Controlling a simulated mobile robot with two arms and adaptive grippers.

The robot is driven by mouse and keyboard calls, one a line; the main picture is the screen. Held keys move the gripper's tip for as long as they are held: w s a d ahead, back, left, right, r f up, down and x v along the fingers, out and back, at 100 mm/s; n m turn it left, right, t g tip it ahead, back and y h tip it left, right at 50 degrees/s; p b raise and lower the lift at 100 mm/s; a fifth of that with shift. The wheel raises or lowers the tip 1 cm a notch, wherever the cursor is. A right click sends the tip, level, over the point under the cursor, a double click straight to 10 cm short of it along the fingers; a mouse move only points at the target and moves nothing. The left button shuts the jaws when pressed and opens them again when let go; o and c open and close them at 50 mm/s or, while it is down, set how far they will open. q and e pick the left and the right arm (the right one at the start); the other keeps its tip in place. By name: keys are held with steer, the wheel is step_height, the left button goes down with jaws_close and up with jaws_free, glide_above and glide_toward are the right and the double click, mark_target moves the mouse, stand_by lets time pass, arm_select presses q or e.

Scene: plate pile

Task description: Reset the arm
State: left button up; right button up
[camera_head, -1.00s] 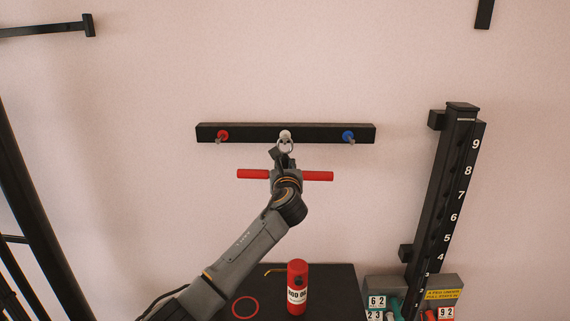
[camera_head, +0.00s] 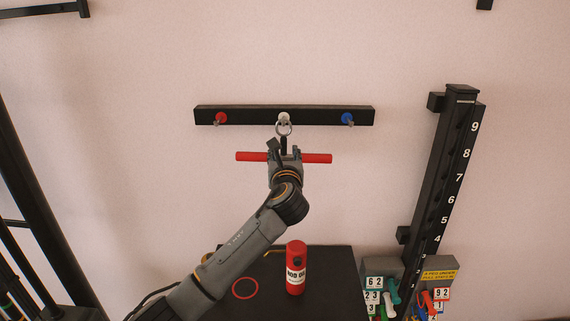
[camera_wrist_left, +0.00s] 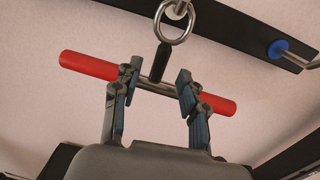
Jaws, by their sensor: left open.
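My left gripper (camera_head: 284,153) is open in front of a bar handle with red grips (camera_head: 317,158). In the left wrist view, the open fingers (camera_wrist_left: 158,88) stand apart on either side of the bar's bare middle, with the red grips (camera_wrist_left: 88,65) to their outer sides. The handle hangs by a metal ring (camera_head: 283,129) from the white middle peg (camera_head: 284,117) of the black wall rail (camera_head: 250,115). Whether a finger touches the bar cannot be told. My right gripper is out of view.
A red cylinder (camera_head: 296,268) and a red ring mark (camera_head: 245,288) are on the black table (camera_head: 330,262) below. A numbered black post (camera_head: 447,175) stands at right, with number tags (camera_head: 374,283) near its foot. Red (camera_head: 221,118) and blue (camera_head: 347,118) pegs flank the handle.

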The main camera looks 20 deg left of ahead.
arm_select(q)
steer(key=v, duration=0.6)
steer(key=s+f+n+g+h, duration=0.2)
steer(key=s+f+n+g, duration=0.1)
steer(key=s+f+n, duration=0.65)
steer(key=s+f+n+g+h, duration=0.1)
steer(key=s+f+n+g, duration=0.45)
steer(key=f, duration=0.75)
steer(key=s+f+n+g+h, duration=0.1)
steer(key=s+f+n+g, duration=0.3)
steer(key=s, duration=0.6)
steer(key=s+f+n+t+h, duration=0.1)
steer(key=s+f+n, duration=0.2)
steer(key=s+n, duration=0.5)
steer(key=s+f+n+g+h, duration=0.1)
steer(key=s+f+n+g, duration=0.15)
steer(key=s, duration=0.85)
step_height(320, 180, down, 30)
steer(key=s+b, duration=0.1)
steer(key=b, duration=0.2)
steer(key=s+a+f+g+b, duration=0.1)
steer(key=s+a+f, duration=0.1)
steer(key=s+f, duration=0.6)
steer(key=s+a+f+g+b, duration=0.1)
steer(key=s+f, duration=0.8)
steer(key=f, duration=0.1)
steer(key=shift+a+f, duration=0.35)
steer(key=shift+c, duration=0.6)
